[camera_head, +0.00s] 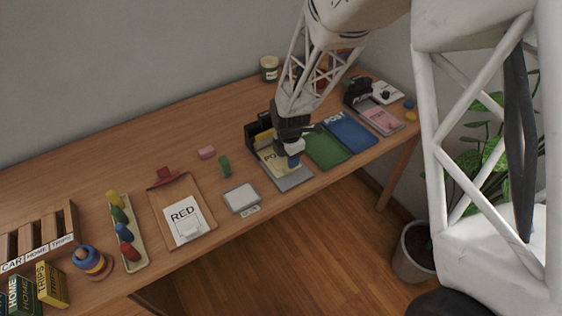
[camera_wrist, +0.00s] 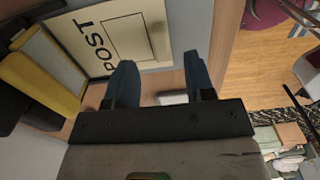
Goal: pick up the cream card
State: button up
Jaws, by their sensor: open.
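The cream card (camera_head: 274,168), with dark lettering, lies on a grey board (camera_head: 294,183) near the front of the table, partly hidden by my gripper (camera_head: 291,158). In the wrist view the cream card (camera_wrist: 128,38) reads "POST" and has a printed rectangle outline. My gripper also shows in the wrist view (camera_wrist: 160,80), its two blue fingertips spread apart with nothing between them. The fingers are beside the card's near edge in that view. I cannot tell their exact height above the card.
A dark holder (camera_head: 254,130) stands just behind the card, with a yellow thing (camera_wrist: 40,75) beside it in the wrist view. Green (camera_head: 327,149) and blue (camera_head: 350,131) boards lie to the right. A small white-topped tray (camera_head: 241,197) lies to the left.

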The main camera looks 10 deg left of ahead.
jog(key=shift+f, duration=2.1)
grip_shut()
